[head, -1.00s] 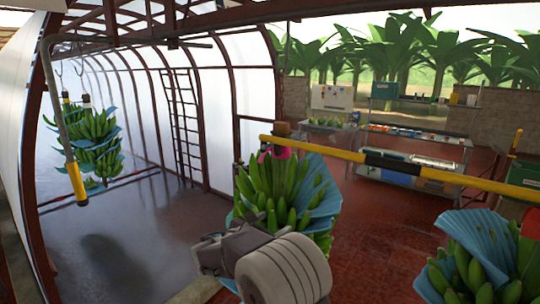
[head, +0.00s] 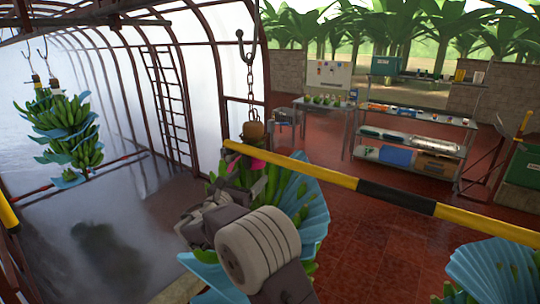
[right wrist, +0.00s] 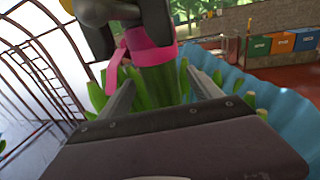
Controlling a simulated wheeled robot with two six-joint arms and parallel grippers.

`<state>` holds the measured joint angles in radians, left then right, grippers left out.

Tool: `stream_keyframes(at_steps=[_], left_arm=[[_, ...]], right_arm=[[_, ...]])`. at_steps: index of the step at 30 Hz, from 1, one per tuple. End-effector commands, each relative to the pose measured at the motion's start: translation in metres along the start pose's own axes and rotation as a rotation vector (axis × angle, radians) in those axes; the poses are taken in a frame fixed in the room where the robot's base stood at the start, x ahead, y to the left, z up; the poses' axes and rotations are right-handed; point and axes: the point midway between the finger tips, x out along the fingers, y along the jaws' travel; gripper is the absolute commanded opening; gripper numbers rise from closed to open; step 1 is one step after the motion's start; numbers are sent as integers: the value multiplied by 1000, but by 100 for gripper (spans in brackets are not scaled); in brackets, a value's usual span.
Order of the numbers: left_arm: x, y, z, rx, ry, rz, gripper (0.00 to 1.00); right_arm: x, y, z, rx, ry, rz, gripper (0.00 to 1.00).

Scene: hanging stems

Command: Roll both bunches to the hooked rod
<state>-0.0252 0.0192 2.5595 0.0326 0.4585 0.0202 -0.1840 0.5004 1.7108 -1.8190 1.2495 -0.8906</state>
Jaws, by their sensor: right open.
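A second bunch with a blue cover (head: 490,270) is partly cut off at the lower right. My right gripper (head: 200,212) is at the near bunch. In the right wrist view its two fingers (right wrist: 163,95) are apart, with the green bunch (right wrist: 160,95) beyond and between them. I cannot tell whether they touch it. My left gripper is not in view.
Other covered bunches (head: 65,130) hang from hooks at the left. A yellow bar end (head: 7,212) shows at the left edge. A metal shelf (head: 415,135) and a table (head: 322,113) stand behind. Red tiled floor (head: 370,240) lies open below the rod.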

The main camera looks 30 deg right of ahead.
Motion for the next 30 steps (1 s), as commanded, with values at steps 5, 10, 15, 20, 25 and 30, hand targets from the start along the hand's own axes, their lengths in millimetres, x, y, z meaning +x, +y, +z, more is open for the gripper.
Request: stream_keyframes(at_steps=[5,10,15,20,25,30], left_arm=[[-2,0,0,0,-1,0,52],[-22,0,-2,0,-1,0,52],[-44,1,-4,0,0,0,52],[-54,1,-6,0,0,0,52],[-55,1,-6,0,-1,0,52],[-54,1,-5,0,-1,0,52]], right_arm=[[2,1,2,-1,-3,2,73],[28,0,7,-2,-1,-2,73],[64,0,7,-2,-1,-2,73],[85,1,4,-1,-1,0,73],[91,1,1,0,-2,2,73],[90,1,1,0,-2,2,68]])
